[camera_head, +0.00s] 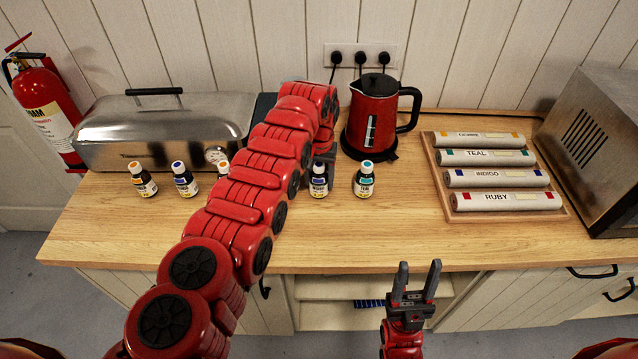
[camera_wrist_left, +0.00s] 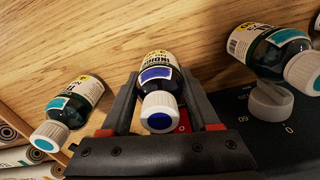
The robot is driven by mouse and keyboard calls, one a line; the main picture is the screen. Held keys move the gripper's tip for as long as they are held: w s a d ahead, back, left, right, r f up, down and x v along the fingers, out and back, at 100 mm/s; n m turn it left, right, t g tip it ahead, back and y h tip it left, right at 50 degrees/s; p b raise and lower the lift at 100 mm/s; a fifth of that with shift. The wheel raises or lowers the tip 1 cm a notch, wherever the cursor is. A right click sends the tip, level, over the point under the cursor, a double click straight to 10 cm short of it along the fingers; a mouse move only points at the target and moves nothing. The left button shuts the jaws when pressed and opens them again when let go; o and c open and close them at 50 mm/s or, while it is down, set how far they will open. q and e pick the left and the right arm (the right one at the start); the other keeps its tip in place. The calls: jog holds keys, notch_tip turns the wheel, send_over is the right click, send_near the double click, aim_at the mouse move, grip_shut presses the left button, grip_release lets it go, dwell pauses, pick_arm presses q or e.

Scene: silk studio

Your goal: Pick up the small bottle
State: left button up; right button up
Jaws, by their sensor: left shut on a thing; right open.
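Several small dark bottles with white, colour-dotted caps stand in a row on the wooden counter. My left gripper (camera_head: 324,158) is shut on the blue-capped bottle labelled INDIGO (camera_head: 319,182). In the left wrist view this bottle (camera_wrist_left: 156,88) sits between the two fingers (camera_wrist_left: 158,82). A teal-capped bottle (camera_head: 365,180) stands just right of it. Left of my arm are an orange-capped bottle (camera_head: 143,182), a blue-capped one (camera_head: 185,182) and a partly hidden one (camera_head: 223,170). My right gripper (camera_head: 415,280) is open and empty before the counter's front edge.
A steel case (camera_head: 165,130) stands at the back left and a red kettle (camera_head: 372,118) behind the bottles. A tray (camera_head: 436,170) with labelled rolls and a steel appliance (camera_head: 600,150) are right. In the wrist view, another teal-capped bottle (camera_wrist_left: 265,50) is near a dark device (camera_wrist_left: 285,130).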

pick_arm(q)
jog(key=shift+c, duration=0.5)
jog(key=shift+r, duration=0.15)
